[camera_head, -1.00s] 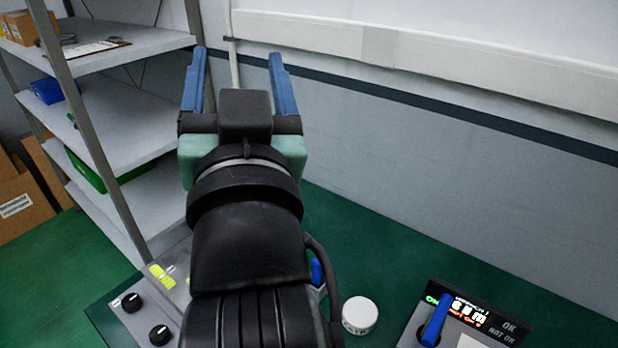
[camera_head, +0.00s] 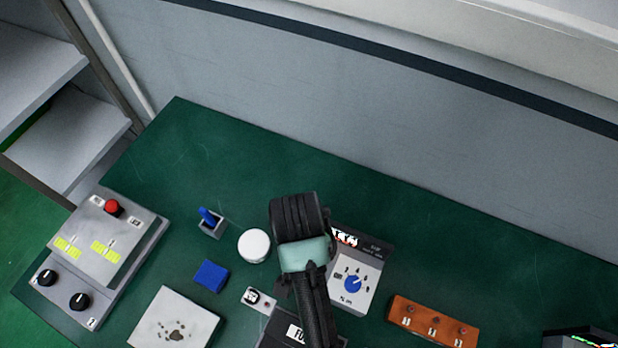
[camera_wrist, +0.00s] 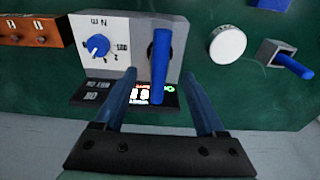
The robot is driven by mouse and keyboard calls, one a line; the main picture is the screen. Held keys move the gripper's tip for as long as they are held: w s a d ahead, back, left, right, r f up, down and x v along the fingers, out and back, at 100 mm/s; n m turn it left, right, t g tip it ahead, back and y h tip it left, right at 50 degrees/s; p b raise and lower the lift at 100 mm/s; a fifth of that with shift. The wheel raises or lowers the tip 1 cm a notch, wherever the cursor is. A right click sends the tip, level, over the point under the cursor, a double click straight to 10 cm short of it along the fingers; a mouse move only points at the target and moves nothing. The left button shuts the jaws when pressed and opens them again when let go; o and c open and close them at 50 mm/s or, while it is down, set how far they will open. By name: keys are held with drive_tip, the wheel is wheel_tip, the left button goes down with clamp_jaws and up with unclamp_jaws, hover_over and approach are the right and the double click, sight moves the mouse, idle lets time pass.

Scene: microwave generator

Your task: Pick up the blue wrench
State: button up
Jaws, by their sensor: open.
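In the wrist view, a long blue handle (camera_wrist: 161,65), which looks like the blue wrench, stands out from the dark slot side of a grey device (camera_wrist: 115,45). My gripper (camera_wrist: 160,77) is open, with one finger on each side of the handle in the picture. I see no contact, and the depth between fingers and handle is unclear. In the head view the device (camera_head: 352,288) shows beside my arm, which hides the handle and fingers. Another blue handle (camera_head: 207,216) sits in a small grey holder; it also shows in the wrist view (camera_wrist: 295,66).
A white round jar (camera_head: 254,246) stands left of my arm. A blue block (camera_head: 211,275) and a grey plate (camera_head: 175,322) lie nearby. A box with a red button (camera_head: 112,207) is at the left, an orange block (camera_head: 433,322) at the right. The wall closes off the back.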

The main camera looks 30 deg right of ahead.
drive_tip(key=shift+w+d+f+p, duration=0.15)
drive_tip(key=shift+f+p, duration=0.1)
drive_tip(key=shift+f, duration=0.85)
drive_tip(key=shift+d+f+p, duration=0.1)
drive_tip(key=shift+f+p, duration=0.15)
drive_tip(key=shift+f, duration=0.9)
drive_tip(key=shift+w+d+f+p, duration=0.15)
drive_tip(key=shift+f+p, duration=0.1)
drive_tip(key=shift+f, duration=0.85)
clamp_jaws()
